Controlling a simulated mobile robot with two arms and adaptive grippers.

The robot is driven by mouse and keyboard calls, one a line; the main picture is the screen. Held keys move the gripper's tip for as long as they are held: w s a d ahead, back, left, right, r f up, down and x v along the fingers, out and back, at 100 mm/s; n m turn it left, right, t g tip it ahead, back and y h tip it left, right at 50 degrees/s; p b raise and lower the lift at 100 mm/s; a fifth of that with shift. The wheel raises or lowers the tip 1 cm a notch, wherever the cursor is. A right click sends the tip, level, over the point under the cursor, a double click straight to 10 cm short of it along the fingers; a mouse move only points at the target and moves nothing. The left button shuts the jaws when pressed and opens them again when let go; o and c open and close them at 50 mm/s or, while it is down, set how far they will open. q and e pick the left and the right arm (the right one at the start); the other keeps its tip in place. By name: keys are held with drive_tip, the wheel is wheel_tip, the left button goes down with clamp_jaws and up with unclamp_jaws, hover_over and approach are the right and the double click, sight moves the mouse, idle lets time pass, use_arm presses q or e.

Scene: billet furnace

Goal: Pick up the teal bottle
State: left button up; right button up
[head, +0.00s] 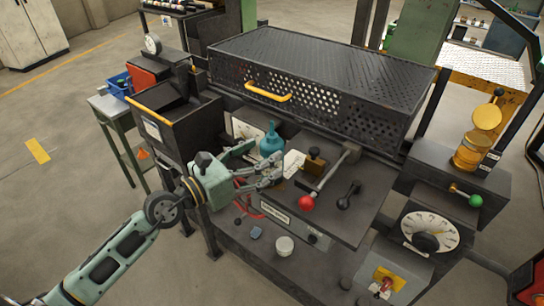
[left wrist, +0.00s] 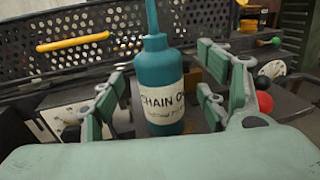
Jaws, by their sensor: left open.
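The teal bottle (head: 271,142) stands upright on the dark bench top, in front of the perforated cover. In the left wrist view the bottle (left wrist: 163,85) is centred, with a thin spout and a pale label reading "CHAIN O…". My left gripper (head: 268,166) is open, its fingers pointing at the bottle from the front left. In the left wrist view its fingers (left wrist: 165,105) lie to either side of the bottle, with gaps between. The bottle's base is partly hidden by my gripper. My right gripper is not in view.
A perforated black cover with a yellow handle (head: 268,91) stands close behind the bottle. A red-knobbed lever (head: 307,202) and a black lever (head: 349,195) are to the right. A dark box (head: 176,119) stands at left.

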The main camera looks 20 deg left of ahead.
sight(262, 153)
use_arm(q)
drive_tip(key=p+x, duration=0.1)
drive_tip(key=x, duration=0.2)
drive_tip(key=shift+w+d+r, duration=0.1)
drive_tip(key=shift+w, duration=0.2)
drive_tip(key=shift+w+d, duration=0.15)
drive_tip(key=shift+w, duration=0.1)
drive_tip(key=shift+s, duration=0.1)
drive_tip(key=shift+c, duration=0.4)
drive_tip(key=c, duration=1.3)
drive_tip(key=shift+c, duration=0.5)
drive_tip(key=shift+r, duration=0.1)
